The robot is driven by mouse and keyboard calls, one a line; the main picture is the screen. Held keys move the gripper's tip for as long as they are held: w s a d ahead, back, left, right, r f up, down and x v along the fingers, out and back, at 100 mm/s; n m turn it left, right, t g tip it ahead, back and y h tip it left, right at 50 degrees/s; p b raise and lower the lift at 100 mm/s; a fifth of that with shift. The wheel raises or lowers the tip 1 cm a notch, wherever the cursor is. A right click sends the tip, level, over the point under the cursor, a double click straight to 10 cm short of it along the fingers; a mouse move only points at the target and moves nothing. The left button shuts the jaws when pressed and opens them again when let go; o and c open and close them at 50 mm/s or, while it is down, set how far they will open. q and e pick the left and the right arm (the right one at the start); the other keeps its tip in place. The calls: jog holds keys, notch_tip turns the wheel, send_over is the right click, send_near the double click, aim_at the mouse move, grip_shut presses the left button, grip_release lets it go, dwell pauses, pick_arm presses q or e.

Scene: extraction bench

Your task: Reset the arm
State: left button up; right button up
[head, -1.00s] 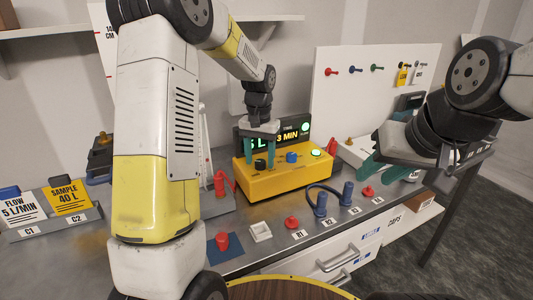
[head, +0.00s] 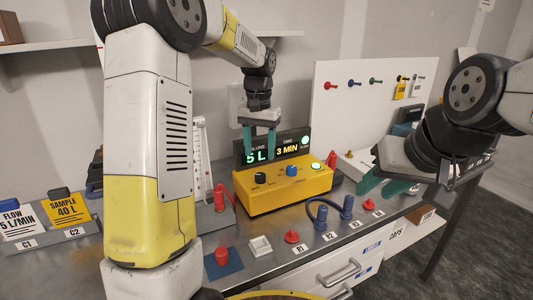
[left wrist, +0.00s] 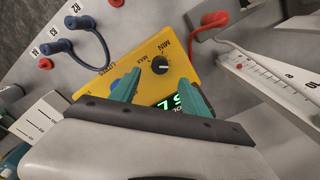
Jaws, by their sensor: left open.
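My left gripper (head: 259,140) is open and empty, with its teal fingers pointing down just above the yellow control box (head: 283,187). The box has a black knob (head: 260,179), a blue knob (head: 292,171) and a lit green button (head: 316,165). Its display (head: 288,150) reads 5 L and 3 MIN. In the left wrist view the fingers (left wrist: 155,92) are spread apart, with the black knob (left wrist: 160,65) beyond them. My right gripper (head: 385,188) is at the right with its teal fingers apart, and nothing shows between them.
Cards reading FLOW (head: 18,221) and SAMPLE (head: 65,207) stand at the left. A pegboard (head: 345,115) stands behind.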

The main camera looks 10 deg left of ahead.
pick_arm(q)
jog(key=s+a+r+t+h, duration=0.1)
jog(key=s+r+t, duration=0.1)
jog(key=s+r, duration=0.3)
jog(key=s+a+r+t, duration=0.1)
jog(key=s+r, duration=0.2)
jog(key=s, duration=0.4)
jog(key=s+f+n+t+h, duration=0.1)
jog(key=s+t, duration=0.2)
jog(key=s, duration=1)
jog(key=shift+a+f+n, duration=0.15)
jog(key=shift+f+n, duration=0.1)
jog(key=shift+n, duration=0.15)
dwell(0.6)
